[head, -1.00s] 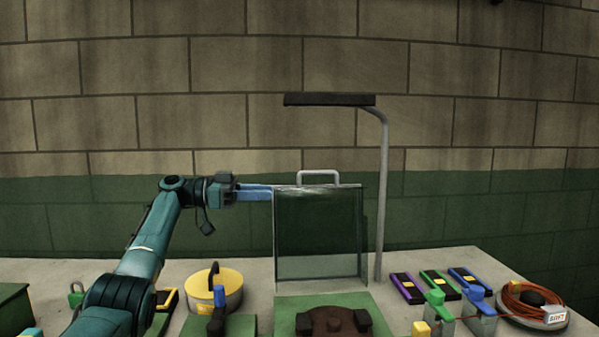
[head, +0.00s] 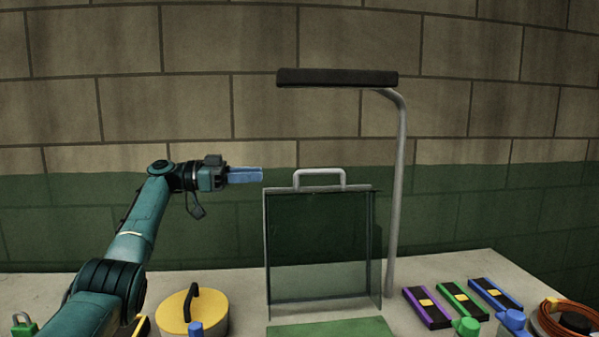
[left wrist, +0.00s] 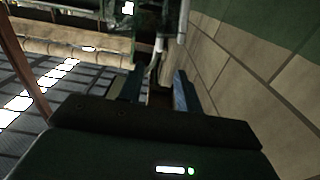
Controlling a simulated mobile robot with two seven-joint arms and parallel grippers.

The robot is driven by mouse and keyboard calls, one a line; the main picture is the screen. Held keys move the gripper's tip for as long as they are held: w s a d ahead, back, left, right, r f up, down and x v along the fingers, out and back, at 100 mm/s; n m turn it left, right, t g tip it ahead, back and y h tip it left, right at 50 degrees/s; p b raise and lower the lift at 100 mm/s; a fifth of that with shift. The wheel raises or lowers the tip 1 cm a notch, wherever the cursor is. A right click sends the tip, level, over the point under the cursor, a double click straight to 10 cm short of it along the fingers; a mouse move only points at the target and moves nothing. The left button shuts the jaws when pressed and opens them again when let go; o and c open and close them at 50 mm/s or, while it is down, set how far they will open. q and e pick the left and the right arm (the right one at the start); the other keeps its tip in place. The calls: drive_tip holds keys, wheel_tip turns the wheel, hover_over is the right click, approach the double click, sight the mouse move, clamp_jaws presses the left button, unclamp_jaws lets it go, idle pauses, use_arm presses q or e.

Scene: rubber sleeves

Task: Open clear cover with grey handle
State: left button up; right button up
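The clear cover (head: 318,240) stands upright on the table in the head view, with its grey handle (head: 320,175) along the top edge. My left gripper (head: 258,174) is left of the cover near handle height, with a small gap between its blue fingertips and the cover in the picture. In the left wrist view, the two fingers of my left gripper (left wrist: 155,92) are spread apart with nothing clearly held between them. My right gripper is not in view.
A lamp with a grey post (head: 398,190) and dark head (head: 338,79) stands right of the cover. A yellow round lid (head: 185,315) sits at front left. Purple (head: 427,308), green (head: 462,299) and blue (head: 494,293) blocks and an orange coil (head: 550,318) lie at right.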

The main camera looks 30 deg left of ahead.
sight(301, 173)
use_arm(q)
drive_tip(key=p+x, duration=0.2)
drive_tip(key=x, duration=0.9)
drive_tip(key=shift+w+d, duration=0.2)
drive_tip(key=shift+d, duration=0.1)
clamp_jaws()
